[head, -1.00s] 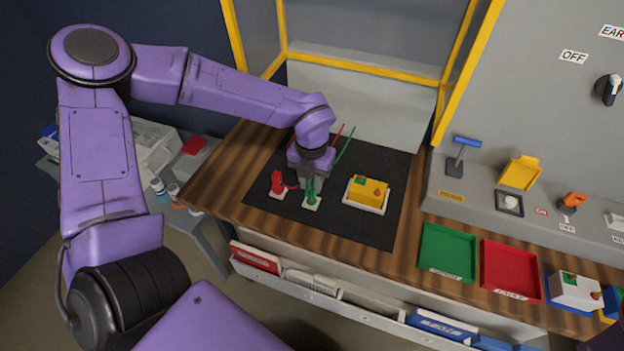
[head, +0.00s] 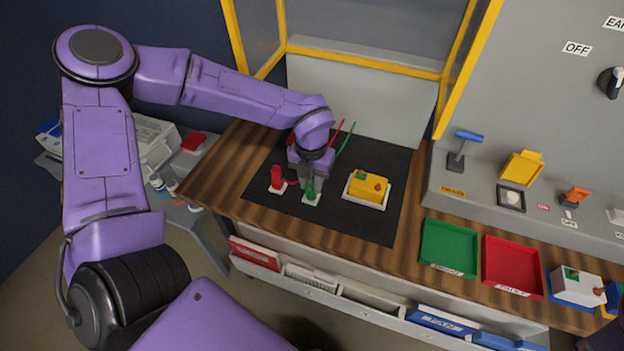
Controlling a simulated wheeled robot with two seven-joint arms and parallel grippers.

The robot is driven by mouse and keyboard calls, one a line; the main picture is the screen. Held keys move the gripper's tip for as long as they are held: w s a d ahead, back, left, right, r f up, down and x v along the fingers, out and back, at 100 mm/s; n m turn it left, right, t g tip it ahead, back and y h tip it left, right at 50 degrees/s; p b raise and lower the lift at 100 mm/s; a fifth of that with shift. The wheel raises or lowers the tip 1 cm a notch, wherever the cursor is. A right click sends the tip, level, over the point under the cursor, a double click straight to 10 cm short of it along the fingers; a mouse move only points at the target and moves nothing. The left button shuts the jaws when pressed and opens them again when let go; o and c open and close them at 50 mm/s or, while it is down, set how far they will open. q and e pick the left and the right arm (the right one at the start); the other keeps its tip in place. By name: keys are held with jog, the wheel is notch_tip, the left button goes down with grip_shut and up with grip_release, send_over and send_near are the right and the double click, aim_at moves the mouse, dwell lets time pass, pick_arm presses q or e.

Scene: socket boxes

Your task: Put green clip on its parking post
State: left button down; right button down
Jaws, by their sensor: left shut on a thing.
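The green clip (head: 311,186) is upright at its white-based parking post (head: 312,199) on the black mat. My left gripper (head: 311,179) is shut on the clip's upper part from above. Whether the clip is fully seated on the post cannot be told, as the gripper covers its top. The red clip (head: 277,178) stands on its own white base just left of it.
A yellow socket box (head: 368,186) sits on a white plate right of the clips. Red and green leads (head: 345,136) rise behind the gripper. Green (head: 449,247) and red (head: 512,266) trays lie farther right. The front of the black mat (head: 350,225) is clear.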

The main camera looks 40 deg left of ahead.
pick_arm(q)
jog(key=shift+f, duration=0.25)
jog(key=c, duration=0.8)
grip_release()
notch_tip(320, 180, up, 11)
jog(key=shift+f+b, duration=0.2)
jog(key=shift+b, duration=0.3)
